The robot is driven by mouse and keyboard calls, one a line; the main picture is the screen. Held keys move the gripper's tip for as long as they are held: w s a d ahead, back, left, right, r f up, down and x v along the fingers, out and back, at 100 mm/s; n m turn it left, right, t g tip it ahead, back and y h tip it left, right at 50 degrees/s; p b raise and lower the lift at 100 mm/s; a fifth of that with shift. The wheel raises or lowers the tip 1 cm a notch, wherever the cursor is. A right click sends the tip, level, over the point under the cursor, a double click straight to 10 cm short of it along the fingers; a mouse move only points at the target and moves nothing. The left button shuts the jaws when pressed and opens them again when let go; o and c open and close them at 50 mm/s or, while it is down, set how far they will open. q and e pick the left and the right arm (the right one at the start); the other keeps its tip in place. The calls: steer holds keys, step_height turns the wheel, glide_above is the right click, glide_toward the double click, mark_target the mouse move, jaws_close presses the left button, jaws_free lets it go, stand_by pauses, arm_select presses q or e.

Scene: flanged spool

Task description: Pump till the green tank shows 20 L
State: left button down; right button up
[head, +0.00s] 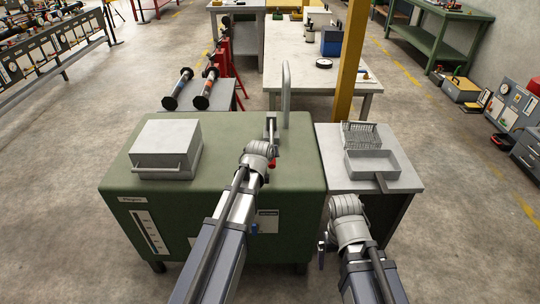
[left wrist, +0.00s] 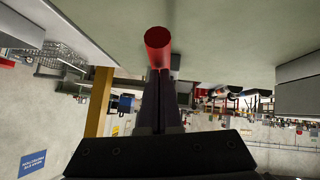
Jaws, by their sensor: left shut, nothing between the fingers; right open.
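The green tank (head: 225,180) stands in front of me with a white level gauge (head: 149,232) on its front left. The gauge's marks and reading are too small to make out. A red handle grip (head: 272,164) shows at the tank's top right, partly behind my left wrist. In the left wrist view the round red grip (left wrist: 158,44) is at the tips of my left gripper (left wrist: 160,72). Its fingers are shut with nothing between them; I cannot tell whether they touch the grip. My right gripper (head: 322,250) is open and empty, low beside the tank's right side.
A grey lidded box (head: 166,150) sits on the tank's top left. A grey side table (head: 345,184) to the right holds a shallow tray (head: 372,163) and a wire basket (head: 361,135). A yellow post (head: 351,60) rises behind. Open floor lies to the left.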

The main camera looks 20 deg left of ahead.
arm_select(q)
steer(key=shift+f, duration=0.45)
steer(key=shift+s+d+f+b, duration=0.1)
steer(key=shift+s+f+b, duration=0.15)
steer(key=shift+b, duration=0.2)
steer(key=shift+s, duration=0.1)
steer(key=shift+r, duration=0.1)
steer(key=shift+r+p, duration=0.5)
steer(key=shift+p, duration=0.1)
steer(key=r+p, duration=0.3)
steer(key=shift+s+a+r, duration=0.2)
steer(key=shift+a+r, duration=0.1)
steer(key=shift+r, duration=0.05)
steer(key=p+v, duration=0.5)
steer(key=v, duration=0.4)
steer(key=shift+s+f+p, duration=0.2)
steer(key=shift+s+p, duration=0.2)
steer(key=shift+s, duration=0.2)
